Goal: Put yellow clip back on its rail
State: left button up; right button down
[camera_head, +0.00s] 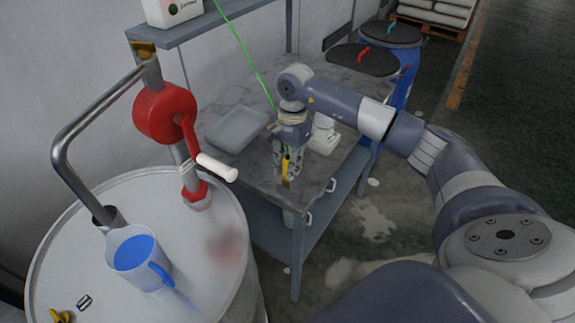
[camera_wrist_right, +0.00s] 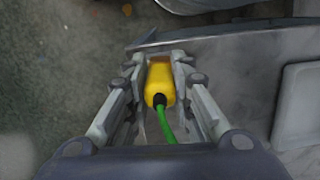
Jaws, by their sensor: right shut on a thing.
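The yellow clip (camera_wrist_right: 161,82) is between the two fingers of my right gripper (camera_wrist_right: 160,72) in the wrist view, with a green cable running from its near end. In the head view my right gripper (camera_head: 287,172) points down above the front part of a grey metal bench, and a strip of the yellow clip (camera_head: 285,166) shows between its fingers. The green cable (camera_head: 240,48) rises from there toward the upper left. I cannot pick out the clip's rail with certainty. My left gripper is not in view.
The grey bench (camera_head: 300,220) bears a shallow grey tray (camera_head: 238,128). A white drum (camera_head: 190,275) at the left carries a red hand pump (camera_head: 165,112) and a blue-filled jug (camera_head: 137,258). Blue drums (camera_head: 405,75) stand behind the bench. Floor right of the bench is open.

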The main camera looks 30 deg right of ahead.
dwell(0.3)
jog(key=shift+f+b, duration=0.1)
jog(key=shift+b, duration=0.3)
jog(key=shift+f+b, duration=1.75)
jog(key=shift+f, duration=0.25)
jog(key=c, duration=1.3)
grip_release()
jog(key=shift+r, duration=0.2)
jog(key=r, duration=0.4)
jog(key=d+r, duration=0.1)
jog(key=r, duration=0.6)
jog(key=shift+w+d+r, duration=0.15)
jog(key=shift+w+r, duration=0.1)
jog(key=shift+r, duration=0.1)
